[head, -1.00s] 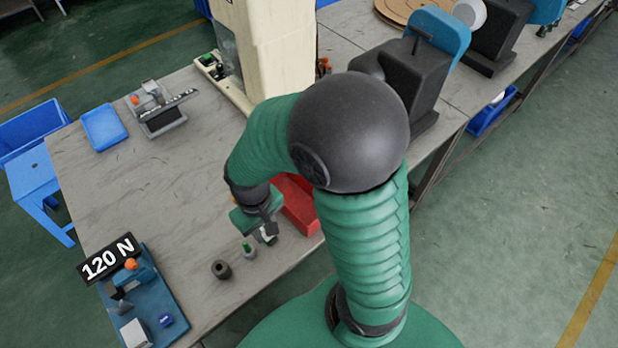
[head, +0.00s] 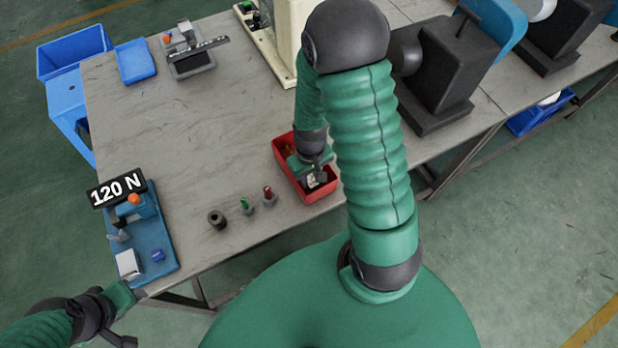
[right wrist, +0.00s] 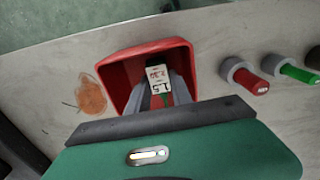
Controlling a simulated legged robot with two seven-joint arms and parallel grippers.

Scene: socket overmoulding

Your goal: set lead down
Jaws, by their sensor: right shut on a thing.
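My right gripper (head: 314,178) is inside or just over the red bin (head: 320,194), pointing down. In the right wrist view its grey fingers (right wrist: 158,97) are shut on a small lead with a white printed end (right wrist: 155,76). The lead shows against the opening of the red bin (right wrist: 112,84); whether it touches the floor is hidden.
Left of the bin stand a red-topped peg (head: 268,194), a green-topped peg (head: 246,204) and a dark empty-looking holder (head: 217,218). A blue fixture marked 120 N (head: 157,235) stands at the table's left. The middle of the table (head: 180,140) is clear.

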